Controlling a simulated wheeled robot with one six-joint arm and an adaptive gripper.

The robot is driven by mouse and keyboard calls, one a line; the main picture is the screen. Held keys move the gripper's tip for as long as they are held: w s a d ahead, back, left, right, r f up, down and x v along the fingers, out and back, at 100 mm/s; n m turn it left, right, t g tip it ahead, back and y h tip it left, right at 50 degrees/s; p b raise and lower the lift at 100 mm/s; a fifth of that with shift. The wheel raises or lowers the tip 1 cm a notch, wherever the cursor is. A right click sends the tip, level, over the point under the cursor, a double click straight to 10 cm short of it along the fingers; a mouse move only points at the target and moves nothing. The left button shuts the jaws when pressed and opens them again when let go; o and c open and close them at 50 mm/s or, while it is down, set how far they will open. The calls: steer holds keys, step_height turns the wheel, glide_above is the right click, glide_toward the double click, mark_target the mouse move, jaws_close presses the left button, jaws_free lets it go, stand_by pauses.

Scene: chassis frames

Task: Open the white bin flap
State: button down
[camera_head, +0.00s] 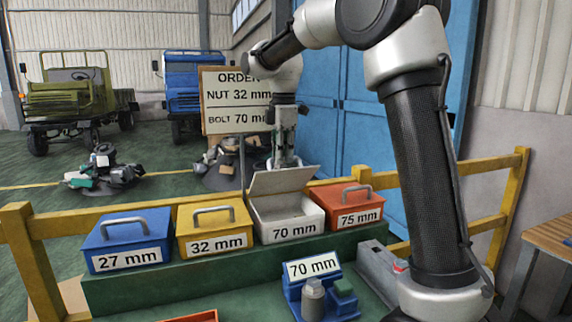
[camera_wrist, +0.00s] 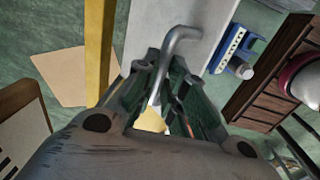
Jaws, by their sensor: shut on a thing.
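The white bin (camera_head: 290,229) labelled 70 mm stands on the green ledge between the yellow and red bins. Its flap (camera_head: 281,181) is tilted up at the back, and the bin's mouth shows open below it. My gripper (camera_head: 284,161) is above and behind the raised flap. In the wrist view my gripper (camera_wrist: 167,70) is shut on the grey bent handle (camera_wrist: 183,36) of the pale flap (camera_wrist: 150,28). The far part of the handle is hidden between the fingers. The bin's contents are hard to make out.
A blue bin (camera_head: 126,222), a yellow bin (camera_head: 213,219) and a red bin (camera_head: 345,194) stand closed on the ledge (camera_head: 190,277). A yellow rail (camera_head: 85,228) runs behind. A blue fixture (camera_head: 318,275) labelled 70 mm is in front. An order board (camera_head: 225,105) stands behind.

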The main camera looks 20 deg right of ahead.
steer(key=shift+w+r, duration=0.15)
steer(key=shift+w, duration=1.1)
steer(key=c, duration=1.5)
jaws_free()
steer(key=shift+w, duration=0.15)
steer(key=r, duration=1.2)
steer(key=shift+s, duration=0.4)
steer(key=shift+c, duration=0.3)
